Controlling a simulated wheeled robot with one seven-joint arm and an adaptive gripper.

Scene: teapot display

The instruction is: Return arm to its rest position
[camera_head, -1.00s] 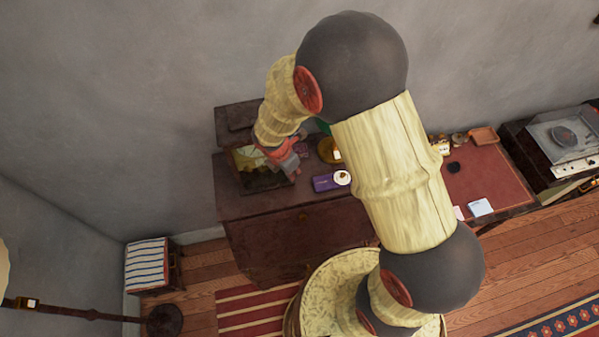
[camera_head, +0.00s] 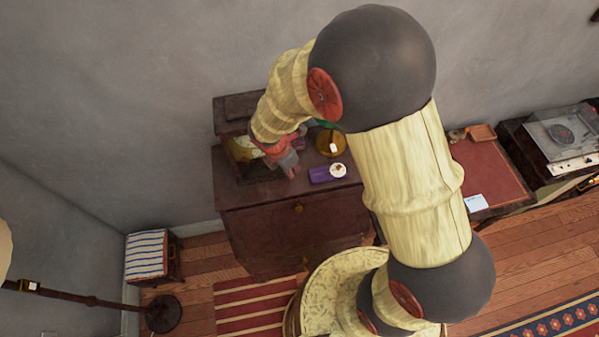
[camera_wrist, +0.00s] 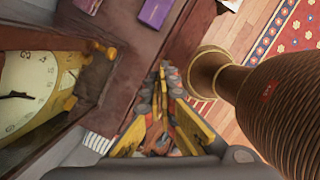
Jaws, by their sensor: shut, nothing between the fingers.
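My gripper (camera_head: 291,166) is over the left part of the dark wooden dresser (camera_head: 285,225) in the head view, beside a clock with a dark wooden case (camera_head: 243,150). In the wrist view my gripper's yellow-padded fingers (camera_wrist: 161,100) are shut with nothing between them. The clock's face (camera_wrist: 30,95) is close on their left in that view. My arm arches up from the round base and bends down to the dresser. It hides part of the dresser's right side and the wall behind.
A purple box (camera_head: 320,175) with a small white round item (camera_head: 338,170) and a gold round object (camera_head: 331,141) sit on the dresser. A red-topped desk (camera_head: 490,172) and a record player (camera_head: 562,134) stand right. A striped stool (camera_head: 147,254) and lamp base (camera_head: 165,313) stand left.

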